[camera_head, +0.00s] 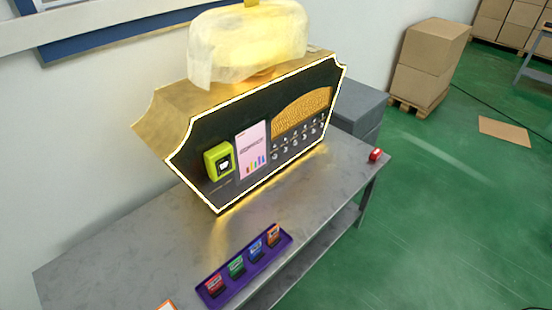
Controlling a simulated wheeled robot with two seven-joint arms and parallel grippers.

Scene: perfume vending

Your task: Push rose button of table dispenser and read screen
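The table dispenser (196,155) stands on a grey metal table (120,240). It has a gold body, a black front with a glowing edge and a pale, lit bottle-like shape (245,45) on top. Its front carries a yellow-green box (218,161) with a small dark display, a pink screen or panel (252,150) and rows of small round buttons (297,138) under a gold patterned panel (302,112). The button labels are too small to read, so I cannot tell which is rose. Text on the pink panel is not legible. Neither gripper is in view.
A purple tray (262,262) with several coloured cards or small boxes lies at the table's front. A small red object (375,155) sits at the right table corner. An orange-edged item (165,306) is cut off below.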

